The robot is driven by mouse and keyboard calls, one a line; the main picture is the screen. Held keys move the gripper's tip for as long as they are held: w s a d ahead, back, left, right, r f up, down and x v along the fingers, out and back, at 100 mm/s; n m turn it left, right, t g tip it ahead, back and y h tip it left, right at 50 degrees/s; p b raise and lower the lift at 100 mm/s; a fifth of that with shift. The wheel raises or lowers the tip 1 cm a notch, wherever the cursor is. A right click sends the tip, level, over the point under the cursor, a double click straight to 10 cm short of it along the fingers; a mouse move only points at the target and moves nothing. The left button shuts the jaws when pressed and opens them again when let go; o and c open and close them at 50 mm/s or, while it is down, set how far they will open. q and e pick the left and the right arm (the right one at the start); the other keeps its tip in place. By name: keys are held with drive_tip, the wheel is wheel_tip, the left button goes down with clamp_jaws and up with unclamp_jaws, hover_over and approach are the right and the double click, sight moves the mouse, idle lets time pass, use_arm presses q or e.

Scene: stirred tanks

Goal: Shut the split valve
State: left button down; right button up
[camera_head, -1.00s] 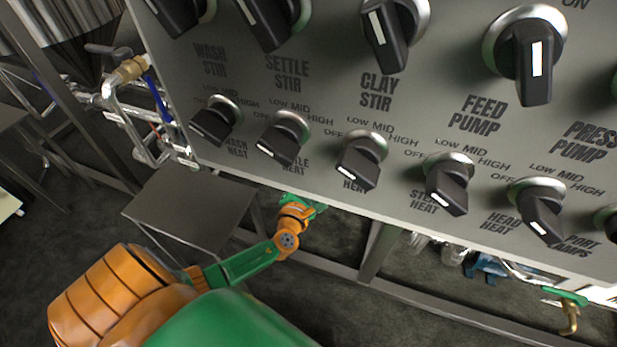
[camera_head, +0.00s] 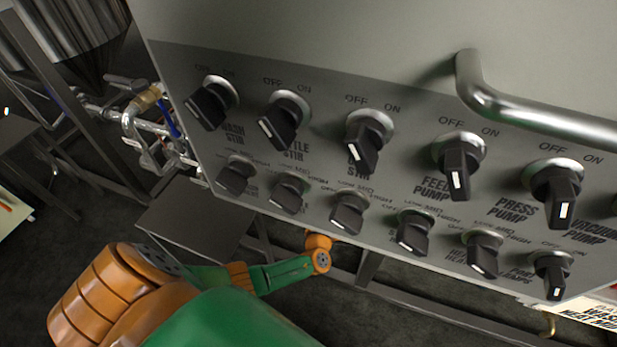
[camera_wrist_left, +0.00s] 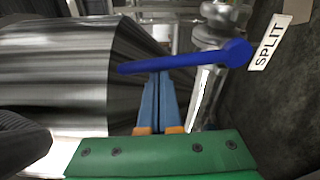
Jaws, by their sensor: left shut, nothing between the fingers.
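The split valve's blue lever (camera_wrist_left: 185,62) shows in the left wrist view, beside a white label reading SPLIT (camera_wrist_left: 267,41). The lever lies nearly crosswise in the picture, its pivot at the right end on a metal pipe fitting (camera_wrist_left: 222,22). My right gripper is not in view.
A large metal tank (camera_wrist_left: 55,75) stands left of the lever in the wrist view. In the head view a control panel (camera_head: 400,110) with several knobs and a bar handle (camera_head: 540,120) fills the right. Pipes with another blue-handled valve (camera_head: 168,118) stand at the left.

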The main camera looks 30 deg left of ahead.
use_arm(q)
drive_tip(key=shift+w+d+r, duration=0.1)
drive_tip(key=shift+d, duration=0.45)
idle(0.4)
